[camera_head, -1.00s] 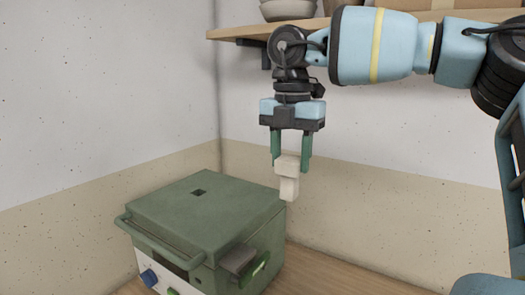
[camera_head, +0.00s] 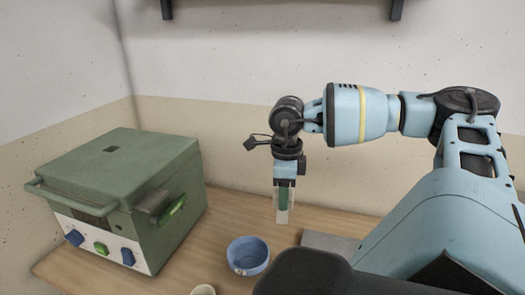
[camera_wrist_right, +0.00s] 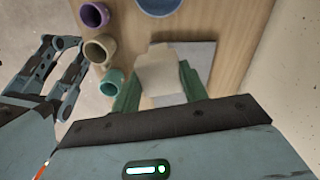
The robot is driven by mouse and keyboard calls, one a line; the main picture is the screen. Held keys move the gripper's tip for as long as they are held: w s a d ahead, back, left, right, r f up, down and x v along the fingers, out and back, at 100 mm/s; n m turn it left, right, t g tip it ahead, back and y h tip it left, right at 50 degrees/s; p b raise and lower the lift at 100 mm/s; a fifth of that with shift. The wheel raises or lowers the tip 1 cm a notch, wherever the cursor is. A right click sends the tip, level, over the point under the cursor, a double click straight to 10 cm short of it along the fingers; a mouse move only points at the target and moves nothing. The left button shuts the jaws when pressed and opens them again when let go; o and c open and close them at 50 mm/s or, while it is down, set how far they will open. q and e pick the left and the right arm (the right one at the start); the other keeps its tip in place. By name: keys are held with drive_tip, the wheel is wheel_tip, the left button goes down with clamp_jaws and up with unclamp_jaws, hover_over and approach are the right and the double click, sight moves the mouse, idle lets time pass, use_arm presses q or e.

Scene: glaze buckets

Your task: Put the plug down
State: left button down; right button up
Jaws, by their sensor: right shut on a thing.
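The plug (camera_head: 282,216) is a pale block held upright below my right gripper (camera_head: 284,204), partly hidden behind a green finger in the head view. In the right wrist view the plug (camera_wrist_right: 158,72) sits between the two green fingers of my right gripper (camera_wrist_right: 160,92), which is shut on it. It hangs over the table, to the right of the green kiln (camera_head: 120,170); whether its lower end touches anything is unclear. The kiln's lid is down, with a small dark square hole (camera_head: 112,149) in its top.
A grey slab (camera_head: 325,243) lies on the wooden table (camera_head: 215,215), behind the plug in the right wrist view (camera_wrist_right: 205,55). A blue bowl (camera_head: 248,257) stands near the kiln. Purple (camera_wrist_right: 95,15), tan (camera_wrist_right: 98,48) and teal (camera_wrist_right: 112,82) cups line one table edge.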

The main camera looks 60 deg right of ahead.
drive_tip(key=w+a+f+n, duration=0.1)
drive_tip(key=a+f+n, duration=0.9)
drive_tip(key=n, duration=0.4)
drive_tip(key=w+a+n, duration=0.3)
drive_tip(key=a+n, duration=1.3)
drive_tip(key=a, duration=0.2)
drive_tip(key=shift+a+r+n, duration=0.25)
drive_tip(key=shift+r+n, duration=0.05)
drive_tip(key=shift+r, duration=0.15)
